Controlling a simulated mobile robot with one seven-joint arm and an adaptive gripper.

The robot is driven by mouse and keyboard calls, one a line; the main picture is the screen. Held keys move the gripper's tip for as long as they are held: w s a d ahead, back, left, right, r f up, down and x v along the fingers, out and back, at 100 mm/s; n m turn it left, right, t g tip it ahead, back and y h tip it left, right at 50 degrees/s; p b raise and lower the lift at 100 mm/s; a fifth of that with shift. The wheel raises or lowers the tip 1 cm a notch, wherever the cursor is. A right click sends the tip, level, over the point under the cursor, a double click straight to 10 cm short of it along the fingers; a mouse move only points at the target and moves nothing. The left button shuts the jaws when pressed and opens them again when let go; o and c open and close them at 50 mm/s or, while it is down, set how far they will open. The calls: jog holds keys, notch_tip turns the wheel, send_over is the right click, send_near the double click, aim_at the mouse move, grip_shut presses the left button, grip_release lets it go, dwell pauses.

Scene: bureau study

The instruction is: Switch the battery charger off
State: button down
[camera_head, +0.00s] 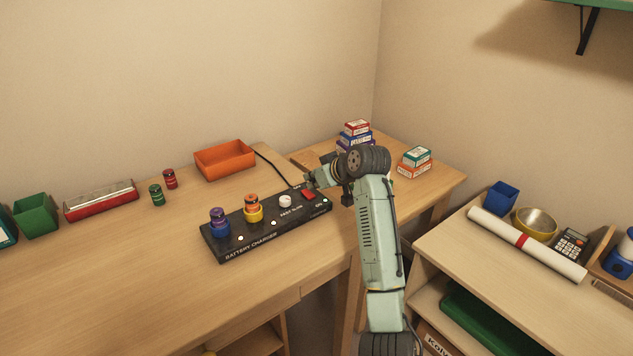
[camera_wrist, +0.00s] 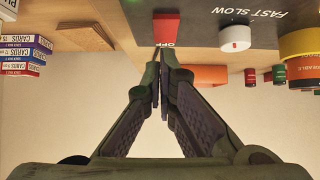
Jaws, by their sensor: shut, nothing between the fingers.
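The black battery charger (camera_head: 250,232) lies on the wooden desk, with a blue-topped battery (camera_head: 219,222) and an orange-and-yellow battery (camera_head: 252,208) standing on it. A white knob (camera_head: 285,201) sits further right, by the "FAST SLOW" marking; it also shows in the wrist view (camera_wrist: 235,38). The red switch (camera_head: 308,194) is near the charger's right end. In the wrist view the red switch (camera_wrist: 166,27) is just beyond my fingertips, with "OFF" printed beside it. My gripper (camera_wrist: 158,68) is shut and empty, close to the switch; I cannot tell whether it touches.
An orange tray (camera_head: 225,160), a green and a red battery, a red case (camera_head: 101,201) and a green bin (camera_head: 36,216) stand behind and left. Card boxes (camera_head: 355,134) stand behind my arm. A side shelf (camera_head: 560,290) is at right. The desk's left front is clear.

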aim_at(313, 196)
notch_tip(313, 196, up, 3)
jog(key=shift+s+r+p, duration=0.1)
jog(key=shift+r+p, duration=0.05)
jog(key=shift+p, duration=0.55)
jog(key=shift+s+d+r+b, duration=0.1)
jog(key=shift+s+d+b, duration=0.85)
jog(key=shift+b, duration=0.2)
jog(key=b+v, duration=0.1)
jog(key=v, duration=0.6)
jog(key=shift+a+r+b, duration=0.2)
jog(key=shift+b, duration=0.1)
jog(key=shift+f+b, duration=0.1)
jog(key=shift+b, duration=0.2)
jog(key=r+b, duration=0.1)
jog(key=b, duration=0.4)
jog(key=shift+w+a, duration=0.4)
jog(key=shift+f, duration=0.15)
